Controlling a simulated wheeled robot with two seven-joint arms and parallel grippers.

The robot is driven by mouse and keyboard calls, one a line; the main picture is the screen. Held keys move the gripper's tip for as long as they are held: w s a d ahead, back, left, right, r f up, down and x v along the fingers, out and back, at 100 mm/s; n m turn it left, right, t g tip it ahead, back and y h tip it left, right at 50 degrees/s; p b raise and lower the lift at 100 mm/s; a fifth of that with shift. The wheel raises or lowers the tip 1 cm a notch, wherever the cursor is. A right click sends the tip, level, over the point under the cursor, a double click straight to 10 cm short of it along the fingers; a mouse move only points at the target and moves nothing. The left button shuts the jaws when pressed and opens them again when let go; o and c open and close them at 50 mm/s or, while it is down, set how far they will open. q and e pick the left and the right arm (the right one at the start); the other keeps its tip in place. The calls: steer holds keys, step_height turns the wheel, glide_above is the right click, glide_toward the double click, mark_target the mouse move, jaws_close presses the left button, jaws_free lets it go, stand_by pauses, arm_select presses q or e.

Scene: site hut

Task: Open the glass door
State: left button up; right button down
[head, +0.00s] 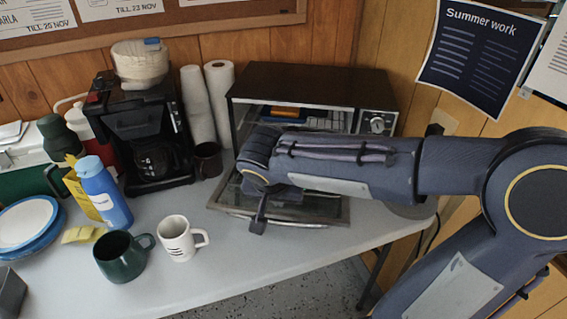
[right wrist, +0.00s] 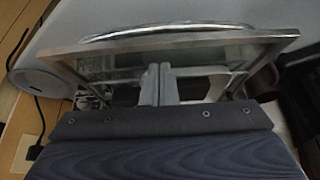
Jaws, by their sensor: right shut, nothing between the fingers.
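The toaster oven (head: 300,84) stands at the back of the table, with a dark top and a control knob on its right. Its glass door (head: 325,212) is folded down, about level in front of the oven, and the inside shows above it. My right gripper (head: 258,222) is over the door, partly hidden by my own wrist. In the right wrist view the shut, empty fingers (right wrist: 158,85) point across the door glass, short of the bar handle (right wrist: 180,28). I cannot tell whether they touch the glass. My left gripper is not in view.
A coffee maker (head: 140,130), stacked white cups (head: 197,105) and a brown mug (head: 208,160) stand left of the oven. A blue bottle (head: 104,190), green mug (head: 122,258) and white mug (head: 180,238) stand nearer. The table's front middle is clear.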

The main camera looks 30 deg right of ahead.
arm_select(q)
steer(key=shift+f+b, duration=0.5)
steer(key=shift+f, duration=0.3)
arm_select(e)
steer(key=shift+s+a+f, duration=0.2)
steer(key=shift+s+f, duration=0.05)
steer(key=shift+f, duration=0.4)
